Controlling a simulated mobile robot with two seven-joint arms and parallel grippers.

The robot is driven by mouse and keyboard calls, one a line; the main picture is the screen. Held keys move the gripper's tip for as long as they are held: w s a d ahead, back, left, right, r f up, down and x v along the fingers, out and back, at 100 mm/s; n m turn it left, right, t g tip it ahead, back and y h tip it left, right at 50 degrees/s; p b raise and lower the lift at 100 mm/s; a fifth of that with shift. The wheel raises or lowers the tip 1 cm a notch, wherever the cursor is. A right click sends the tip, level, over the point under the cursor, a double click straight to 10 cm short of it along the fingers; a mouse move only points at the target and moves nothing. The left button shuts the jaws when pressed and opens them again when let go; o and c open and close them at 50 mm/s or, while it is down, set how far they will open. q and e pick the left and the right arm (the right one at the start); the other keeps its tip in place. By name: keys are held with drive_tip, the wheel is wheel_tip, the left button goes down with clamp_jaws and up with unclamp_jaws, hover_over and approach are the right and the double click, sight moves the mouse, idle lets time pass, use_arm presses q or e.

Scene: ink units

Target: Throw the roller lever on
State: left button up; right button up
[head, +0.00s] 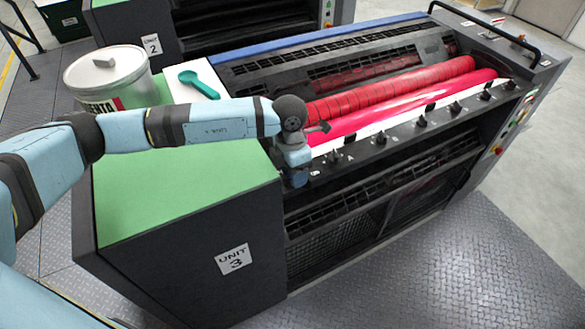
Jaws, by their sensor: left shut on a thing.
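The ink unit marked 3 (235,259) stands before me, with glossy red rollers (400,88) along its open top. My left gripper (299,180) points down at the left end of the unit's front rail, beside the green side cover. It is shut on what looks like the roller lever. My wrist and fingers hide most of the lever, so I cannot tell its angle. My right gripper is not in view.
Several black knobs (421,121) line the front rail to the right. A white ink tin (108,78) and a teal scoop (198,83) on a white sheet rest at the back left. The green cover (180,190) is otherwise bare. A black handrail (490,27) rises at the far right.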

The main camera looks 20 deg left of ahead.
use_arm(q)
drive_tip(key=shift+s+d+f, duration=0.1)
drive_tip(key=shift+s+f, duration=0.05)
drive_tip(key=shift+f, duration=0.05)
drive_tip(key=shift+r, duration=0.3)
wheel_tip(320, 180, up, 14)
drive_tip(key=w+a+b, duration=0.1)
drive_tip(key=b, duration=0.1)
drive_tip(key=shift+w+a+f, duration=0.2)
drive_tip(key=shift+a+f, duration=0.05)
drive_tip(key=shift+a, duration=0.05)
